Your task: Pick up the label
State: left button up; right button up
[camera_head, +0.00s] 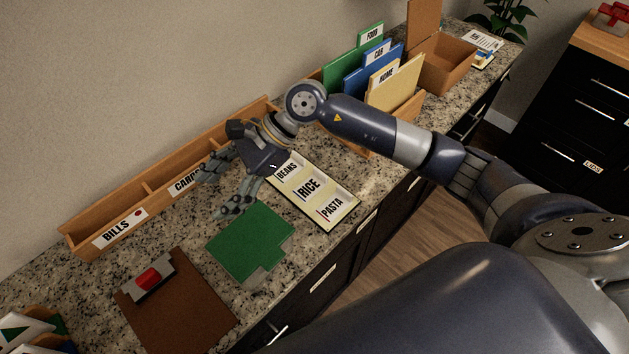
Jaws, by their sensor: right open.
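A pale sheet (341,218) lies flat on the granite counter and carries several labels. The BEANS label (287,171), the RICE label (310,188) and the PASTA label (332,207) read clearly on it. My right gripper (216,191) is open with nothing visible between its fingers. It hangs left of the sheet, above the counter between the wooden organizer and a green folder. My right wrist is close to the sheet's upper left corner. My left gripper is out of view.
The long wooden organizer (150,194) along the wall bears BILLS and CARDS labels, the latter partly covered by my fingers. The green folder (248,245) and a brown clipboard (180,315) lie in front. A file holder with upright folders (372,72) and an open box (440,65) stand farther back.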

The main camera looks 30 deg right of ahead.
jog(key=w+d+f+n+h, duration=0.25)
jog(key=d+h, duration=0.25)
jog(key=d, duration=0.5)
jog(key=h+p, duration=0.2)
jog(key=h, duration=0.3)
send_over(320, 173)
jog(key=shift+m, duration=0.25)
jog(key=f, duration=0.5)
jog(key=shift+s+a+f, duration=0.2)
jog(key=shift+a+f, duration=0.05)
jog(key=shift+a, duration=0.15)
jog(key=shift+d+f+p, duration=0.1)
jog(key=shift+f+p, duration=0.2)
jog(key=shift+f, duration=0.2)
jog(key=f, duration=0.1)
jog(key=f+p, duration=0.1)
jog(key=f, duration=0.1)
jog(key=shift+w+d+f+p, duration=0.2)
jog(key=shift+d+f+p, duration=0.05)
jog(key=shift+p, duration=0.1)
jog(key=shift+f, duration=0.5)
jog(key=c, duration=0.8)
